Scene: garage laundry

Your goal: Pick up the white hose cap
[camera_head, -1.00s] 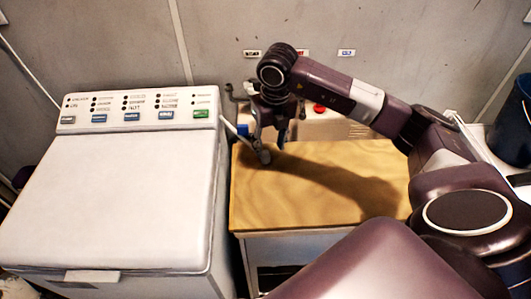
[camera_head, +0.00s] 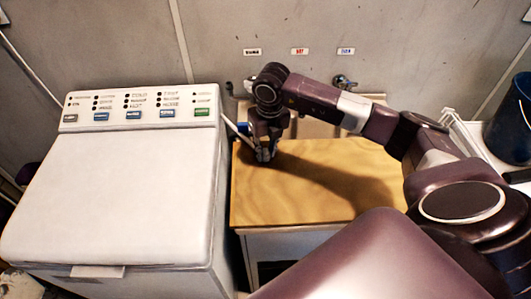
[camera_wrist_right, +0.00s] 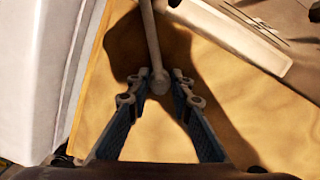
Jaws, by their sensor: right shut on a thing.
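The white hose cap looks like a small pale knob at the end of a thin hose or rod. It shows in the right wrist view (camera_wrist_right: 158,82), between the fingertips of my right gripper (camera_wrist_right: 157,90). In the head view my right gripper (camera_head: 266,153) reaches down at the left back of the wooden worktop (camera_head: 310,205) and largely hides the cap. The gripper is shut on the cap, low over the wood. I cannot tell whether the cap touches the worktop. My left gripper is not in view.
A white washing machine (camera_head: 115,205) stands close on the left of the worktop. A sink with a tap (camera_head: 343,80) is behind the worktop, partly hidden by my arm. A dark blue bucket (camera_head: 510,130) stands at the right. The worktop's middle is clear.

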